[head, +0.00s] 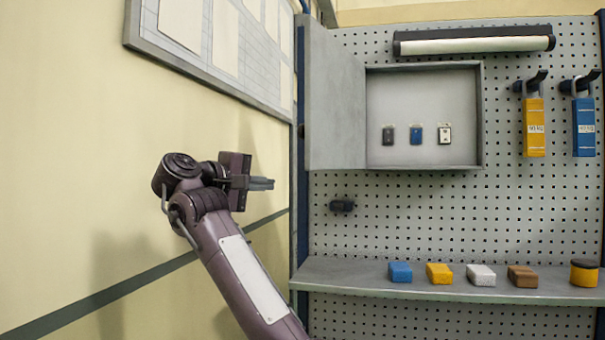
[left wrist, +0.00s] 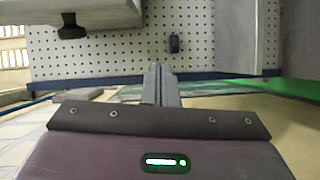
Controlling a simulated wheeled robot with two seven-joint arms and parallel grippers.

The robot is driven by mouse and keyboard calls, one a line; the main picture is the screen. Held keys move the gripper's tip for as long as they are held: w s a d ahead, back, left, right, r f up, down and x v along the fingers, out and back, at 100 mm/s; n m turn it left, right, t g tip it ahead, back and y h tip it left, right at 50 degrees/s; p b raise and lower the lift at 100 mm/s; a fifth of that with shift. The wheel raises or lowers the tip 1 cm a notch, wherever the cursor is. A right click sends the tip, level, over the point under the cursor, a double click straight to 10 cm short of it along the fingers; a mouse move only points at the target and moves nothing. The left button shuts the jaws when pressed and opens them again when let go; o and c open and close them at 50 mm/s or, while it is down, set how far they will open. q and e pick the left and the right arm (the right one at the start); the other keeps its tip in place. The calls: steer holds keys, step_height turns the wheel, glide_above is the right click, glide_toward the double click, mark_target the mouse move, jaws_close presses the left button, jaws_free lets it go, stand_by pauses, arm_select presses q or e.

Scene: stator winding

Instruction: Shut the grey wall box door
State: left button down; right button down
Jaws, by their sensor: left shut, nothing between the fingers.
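The grey wall box (head: 474,125) is mounted on the pegboard, its front uncovered. Its grey door (head: 335,100) stands wide open, swung out on the box's left side. Three small tags, dark, blue and white, show inside the box. My left gripper (head: 268,184) is shut and empty, left of the door and lower than its middle, apart from it in the head view. Its shut fingers also show in the left wrist view (left wrist: 161,82), pointing towards the pegboard. A grey panel at that view's upper right may be the door; I cannot tell. My right gripper is not in view.
A shelf (head: 340,278) below holds several coloured blocks and a yellow tin (head: 584,272). A yellow padlock (head: 534,125) and a blue padlock (head: 583,125) hang at right. A small black fitting (head: 342,205) sits under the door. A whiteboard (head: 225,45) hangs on the left wall.

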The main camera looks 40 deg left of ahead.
arm_select(q)
steer(key=w+d+r+t+p, duration=0.1)
steer(key=w+d+r+p, duration=0.2)
steer(key=w+p, duration=0.5)
steer(key=shift+w+d+r+h, duration=0.15)
steer(key=shift+w+h, duration=0.2)
steer(key=shift+h, duration=0.05)
steer(key=shift+n, duration=0.3)
